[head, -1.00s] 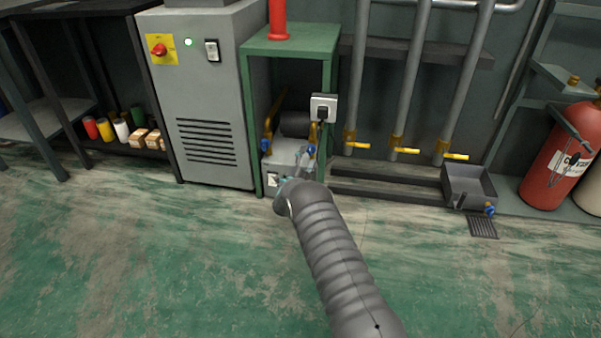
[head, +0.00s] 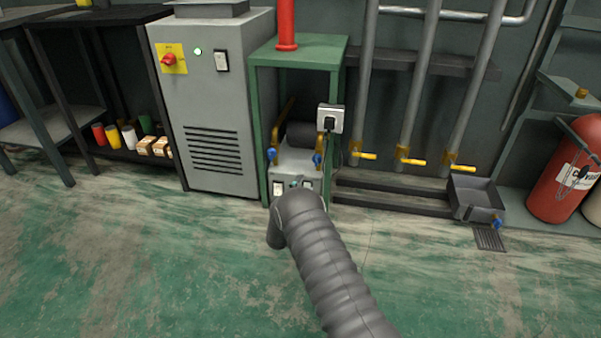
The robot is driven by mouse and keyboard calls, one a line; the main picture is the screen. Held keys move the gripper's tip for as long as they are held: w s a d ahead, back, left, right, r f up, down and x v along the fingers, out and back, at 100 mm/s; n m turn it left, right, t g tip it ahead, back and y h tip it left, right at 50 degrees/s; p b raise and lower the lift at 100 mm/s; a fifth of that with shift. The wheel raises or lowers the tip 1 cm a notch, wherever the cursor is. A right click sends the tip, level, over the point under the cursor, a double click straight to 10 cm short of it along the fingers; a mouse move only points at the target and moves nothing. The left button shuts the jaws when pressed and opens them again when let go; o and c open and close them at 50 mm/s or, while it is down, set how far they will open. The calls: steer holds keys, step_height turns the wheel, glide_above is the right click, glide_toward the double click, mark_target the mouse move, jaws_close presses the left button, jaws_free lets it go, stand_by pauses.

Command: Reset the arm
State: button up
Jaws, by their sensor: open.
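My grey ribbed arm reaches up from the bottom edge to the middle of the head view. Its far end bends downward in front of the small grey machine (head: 300,170) under the green stand (head: 262,110). My gripper does not show; the bend of the arm hides it. The machine has a white switch (head: 278,188) on its front and blue-handled valves (head: 318,160) on its sides. Nothing is visibly held.
A grey cabinet (head: 228,100) with a red knob (head: 168,60) stands left of the stand. Pipes with yellow valve handles (head: 412,161), a grey basin (head: 476,195) and a red cylinder (head: 560,185) stand to the right. The green floor (head: 150,270) in front is clear.

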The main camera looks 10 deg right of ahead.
steer(key=shift+f, duration=0.1)
steer(key=s+a+f+n+g+y, duration=0.3)
steer(key=a+f+n+g+y, duration=0.15)
steer(key=f, duration=0.25)
steer(key=s+a+f+n+g+y, duration=0.2)
steer(key=a+f+n+g+y, duration=0.15)
steer(key=f+n+y, duration=0.35)
steer(key=s+r+n+g+p, duration=0.3)
steer(key=s+r+n+g, duration=0.3)
steer(key=s+r, duration=1.05)
steer(key=s+d+r+p, duration=0.2)
steer(key=s+d+r, duration=0.2)
steer(key=s+r, duration=0.7)
steer(key=s+d+r+n+p, duration=0.1)
steer(key=s+d+r+p, duration=0.2)
steer(key=s+r, duration=0.8)
steer(key=s+d+r+t+p, duration=0.1)
steer(key=s+d+r+p, duration=0.1)
steer(key=s+d+r, duration=0.4)
steer(key=s+r+h, duration=0.1)
steer(key=s+r, duration=0.4)
steer(key=r, duration=0.7)
steer(key=shift+s+d+p, duration=0.15)
steer(key=shift+s+p, duration=0.2)
steer(key=shift+s, duration=0.05)
